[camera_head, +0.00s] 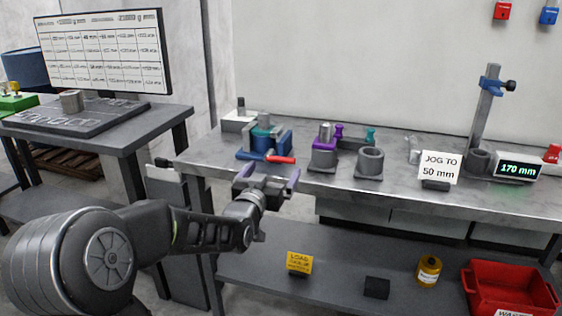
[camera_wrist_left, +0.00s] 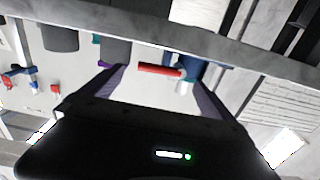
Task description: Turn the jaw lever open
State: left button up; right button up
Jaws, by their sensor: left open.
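The jaw lever is a red-handled bar (camera_head: 281,160) at the front of a blue clamp (camera_head: 265,141) on the grey workbench. My left gripper (camera_head: 268,177) is open and empty, just in front of the bench edge and slightly below the red handle. In the left wrist view the red handle (camera_wrist_left: 160,70) shows between the two purple fingers, beyond their tips, with the blue clamp (camera_wrist_left: 193,70) beside it. The fingers appear apart from the lever. My right gripper is not in view.
A purple-collared holder (camera_head: 323,155) and a grey cup (camera_head: 369,162) stand right of the clamp. A "JOG TO 50 mm" sign (camera_head: 439,167) and a 170 mm display (camera_head: 519,170) are farther right. The bench's front edge lies close to my gripper. A red bin (camera_head: 480,290) sits below.

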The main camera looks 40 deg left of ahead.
aim_at(280, 162)
pick_arm(q)
jog(key=x, duration=0.7)
jog(key=shift+c, duration=0.2)
jog(key=shift+f, duration=0.1)
jog(key=c, duration=1.8)
jog(key=shift+o, duration=0.2)
jog(key=shift+w, duration=0.1)
